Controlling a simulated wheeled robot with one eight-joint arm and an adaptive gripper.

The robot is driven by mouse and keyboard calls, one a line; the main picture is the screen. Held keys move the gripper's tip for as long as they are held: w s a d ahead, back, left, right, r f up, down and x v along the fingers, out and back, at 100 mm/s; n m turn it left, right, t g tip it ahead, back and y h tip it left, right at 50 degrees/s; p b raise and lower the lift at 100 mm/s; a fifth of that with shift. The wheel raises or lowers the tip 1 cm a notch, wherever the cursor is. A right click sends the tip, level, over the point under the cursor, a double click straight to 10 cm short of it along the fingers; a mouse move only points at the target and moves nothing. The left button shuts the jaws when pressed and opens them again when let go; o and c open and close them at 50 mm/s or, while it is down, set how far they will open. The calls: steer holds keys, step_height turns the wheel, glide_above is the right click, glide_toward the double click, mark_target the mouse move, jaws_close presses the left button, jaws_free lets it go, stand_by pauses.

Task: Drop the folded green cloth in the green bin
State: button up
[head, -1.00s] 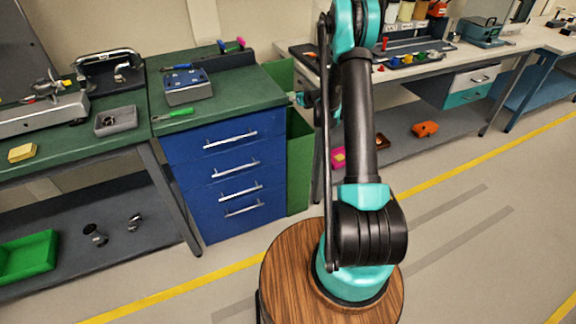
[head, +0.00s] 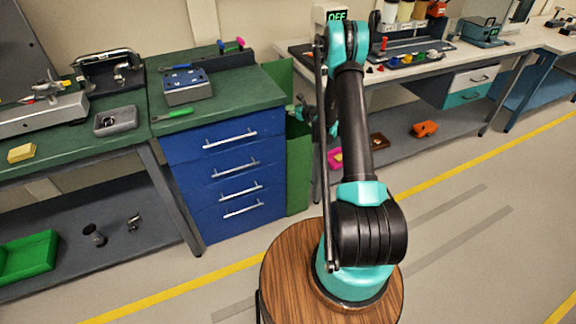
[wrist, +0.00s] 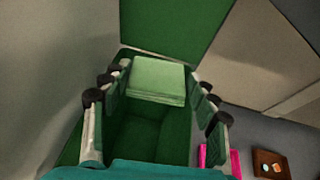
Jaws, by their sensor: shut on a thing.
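The folded green cloth (wrist: 157,80) is a pale green, layered block held between the fingers of my gripper (wrist: 160,92) in the wrist view. The green bin (wrist: 140,130) lies below it, its dark inside showing between the fingers. A raised green panel stands behind the cloth. In the head view the tall green bin (head: 298,170) stands just right of the blue drawers. My gripper (head: 299,112) is small there, at the bin's top and partly hidden by my arm. I cannot make out the cloth in the head view.
The blue drawer cabinet (head: 225,175) with a green top adjoins the bin on the left. The white-topped bench (head: 405,75) stands to the right, with a pink box (head: 335,158) and an orange object (head: 424,129) on its lower shelf. Open floor lies in front.

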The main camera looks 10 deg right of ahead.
steer(key=o, duration=1)
steer(key=shift+c, duration=0.2)
steer(key=v, duration=0.7)
steer(key=shift+s, duration=0.2)
steer(key=shift+d, duration=0.1)
